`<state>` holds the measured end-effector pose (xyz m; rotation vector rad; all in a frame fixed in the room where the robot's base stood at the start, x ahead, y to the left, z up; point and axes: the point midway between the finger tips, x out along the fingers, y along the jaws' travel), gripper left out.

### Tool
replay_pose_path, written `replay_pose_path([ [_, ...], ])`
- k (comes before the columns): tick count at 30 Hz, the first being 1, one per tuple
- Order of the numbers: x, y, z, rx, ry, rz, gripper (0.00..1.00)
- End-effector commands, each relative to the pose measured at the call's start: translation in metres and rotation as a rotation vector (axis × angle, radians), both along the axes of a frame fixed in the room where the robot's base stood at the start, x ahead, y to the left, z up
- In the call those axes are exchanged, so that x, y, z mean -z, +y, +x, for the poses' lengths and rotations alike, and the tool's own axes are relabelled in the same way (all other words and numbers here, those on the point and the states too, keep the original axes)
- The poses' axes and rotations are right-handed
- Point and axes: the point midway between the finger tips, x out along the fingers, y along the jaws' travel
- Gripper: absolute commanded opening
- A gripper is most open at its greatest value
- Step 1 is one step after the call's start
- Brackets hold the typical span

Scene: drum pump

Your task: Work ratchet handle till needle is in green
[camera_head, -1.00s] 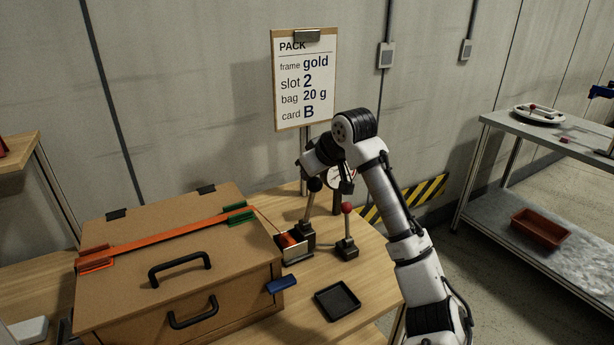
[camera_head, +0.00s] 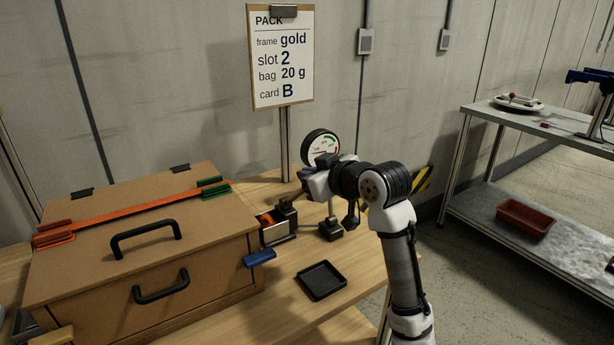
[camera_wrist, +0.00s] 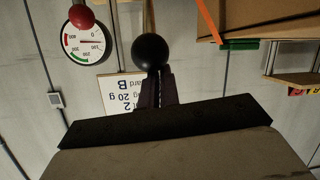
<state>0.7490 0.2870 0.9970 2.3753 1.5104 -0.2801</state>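The ratchet (camera_head: 279,224) sits on the bench beside the box, with the orange strap (camera_head: 130,215) running over the box lid. Its handle (camera_head: 301,194) leans right toward my gripper (camera_head: 311,186). In the wrist view, the handle's black ball (camera_wrist: 150,52) is right at the fingertips of my gripper (camera_wrist: 155,88). The fingers look closed together behind the ball, not around it; contact is hard to judge. The round gauge (camera_head: 320,146) stands behind my gripper. In the wrist view, the gauge (camera_wrist: 86,42) appears upside down, its needle in the white part, away from green.
A red-knobbed lever (camera_wrist: 82,16) stands close to the handle; its base (camera_head: 331,229) is right of the ratchet. A black tray (camera_head: 321,280) and a blue block (camera_head: 260,258) are in front. The sign (camera_head: 282,60) is on a post behind.

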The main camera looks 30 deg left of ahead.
Motion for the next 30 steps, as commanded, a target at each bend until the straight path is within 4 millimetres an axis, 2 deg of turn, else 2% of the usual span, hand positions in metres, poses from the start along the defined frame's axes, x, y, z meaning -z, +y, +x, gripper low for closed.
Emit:
replay_pose_path([
  [1,0.007,-0.002,0.001,0.002,0.013,-0.01,0.0],
  [14,0.006,-0.001,0.002,0.003,0.016,-0.01,0.0],
  [19,-0.01,0.008,0.004,0.003,0.013,-0.008,0.0],
  [24,-0.038,0.025,0.007,0.003,0.004,-0.002,0.0],
  [26,-0.034,0.006,0.0,0.008,0.0,0.0,0.0],
  [30,-0.047,-0.022,-0.015,0.007,-0.003,0.001,0.0],
])
